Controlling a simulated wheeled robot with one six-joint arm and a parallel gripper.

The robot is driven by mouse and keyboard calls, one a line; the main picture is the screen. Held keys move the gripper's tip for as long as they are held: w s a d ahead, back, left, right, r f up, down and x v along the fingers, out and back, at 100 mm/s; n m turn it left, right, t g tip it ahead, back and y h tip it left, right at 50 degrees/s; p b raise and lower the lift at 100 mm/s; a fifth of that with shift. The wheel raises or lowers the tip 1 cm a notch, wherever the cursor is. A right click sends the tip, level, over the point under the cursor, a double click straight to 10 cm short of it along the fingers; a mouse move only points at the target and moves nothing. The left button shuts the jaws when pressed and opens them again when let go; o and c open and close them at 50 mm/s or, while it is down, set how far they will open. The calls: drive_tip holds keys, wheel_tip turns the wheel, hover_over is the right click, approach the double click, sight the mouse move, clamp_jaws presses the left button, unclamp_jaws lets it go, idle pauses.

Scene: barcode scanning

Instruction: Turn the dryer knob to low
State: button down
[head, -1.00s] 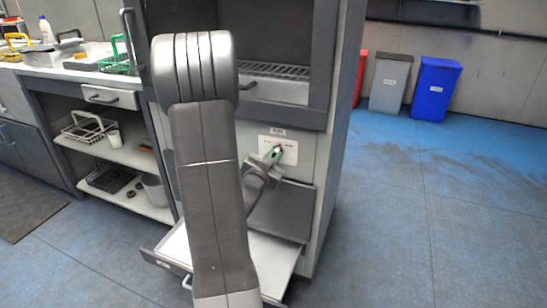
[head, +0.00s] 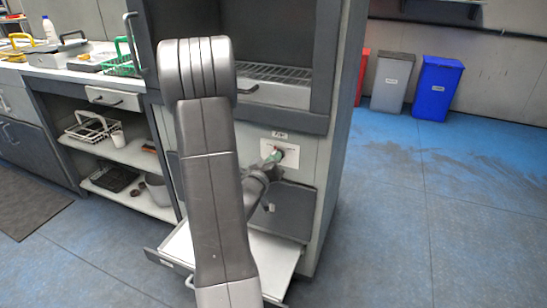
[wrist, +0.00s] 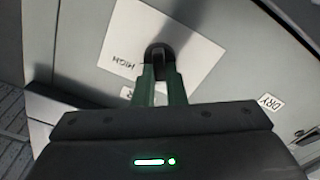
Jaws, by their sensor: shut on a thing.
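The dryer knob (wrist: 159,54) is a small dark knob on a white label plate on the grey front panel. My gripper (wrist: 160,72) is shut on the knob, with its green fingers on either side of it in the wrist view. The word HIGH shows on the label plate (wrist: 190,40), and another word there is mostly hidden by a finger. In the head view my gripper (head: 272,158) reaches the label plate (head: 290,153), and the knob is too small to make out clearly.
A DRY tag (wrist: 270,103) is on the panel in the wrist view. Below the panel, a drawer (head: 270,262) stands open. Shelves with a wire basket (head: 90,128) are at left. Grey (head: 391,82) and blue (head: 437,87) bins stand at the back right, with clear blue floor before them.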

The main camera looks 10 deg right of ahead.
drive_tip(key=shift+f+n+p, duration=0.1)
drive_tip(key=shift+n+p, duration=0.25)
drive_tip(key=shift+n, duration=0.85)
drive_tip(key=c, duration=1.5)
unclamp_jaws()
drive_tip(key=shift+a, duration=0.1)
drive_tip(key=v, duration=1.3)
drive_tip(key=shift+s+a+p, duration=0.25)
drive_tip(key=shift+s+p, duration=0.05)
drive_tip(key=shift+p, duration=0.1)
